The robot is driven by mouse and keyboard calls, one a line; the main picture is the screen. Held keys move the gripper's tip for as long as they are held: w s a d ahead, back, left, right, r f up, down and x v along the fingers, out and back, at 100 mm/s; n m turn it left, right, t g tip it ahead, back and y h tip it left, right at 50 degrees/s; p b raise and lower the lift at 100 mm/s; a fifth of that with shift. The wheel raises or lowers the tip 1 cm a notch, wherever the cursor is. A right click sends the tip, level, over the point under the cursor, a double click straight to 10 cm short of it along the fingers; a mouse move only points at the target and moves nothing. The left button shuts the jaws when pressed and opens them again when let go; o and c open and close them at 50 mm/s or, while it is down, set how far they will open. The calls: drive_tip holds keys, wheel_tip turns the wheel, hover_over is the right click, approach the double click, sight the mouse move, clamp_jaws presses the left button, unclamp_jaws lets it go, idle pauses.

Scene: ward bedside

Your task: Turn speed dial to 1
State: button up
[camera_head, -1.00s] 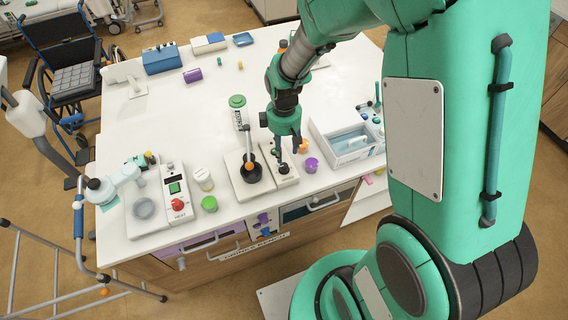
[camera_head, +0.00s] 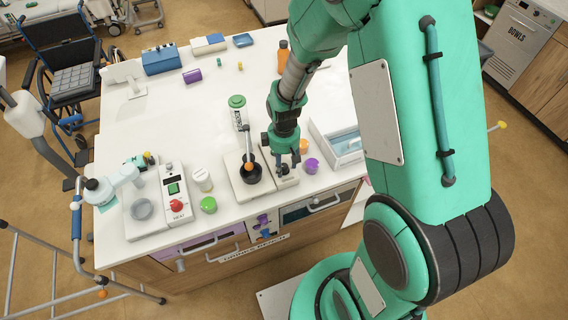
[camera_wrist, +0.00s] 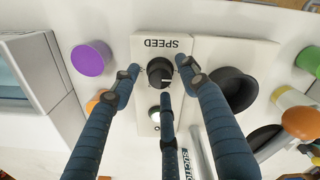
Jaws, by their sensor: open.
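The black speed dial (camera_wrist: 160,72) sits on a white panel marked SPEED (camera_wrist: 163,45), which appears upside down in the wrist view. A white pointer line shows on the dial, but I cannot read its number. My gripper (camera_wrist: 158,72) is open, with a blue fingertip on either side of the dial and a third finger below it in the picture. I cannot tell whether any finger touches the dial.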

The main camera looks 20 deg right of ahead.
clamp_jaws()
drive_tip(key=shift+m, duration=0.4)
drive_tip(key=m+p, duration=0.1)
drive_tip(key=m, duration=0.4)
drive_tip(key=shift+r, duration=0.1)
drive_tip(key=m+p, duration=0.1)
drive_tip(key=m, duration=0.5)
idle(0.3)
unclamp_jaws()
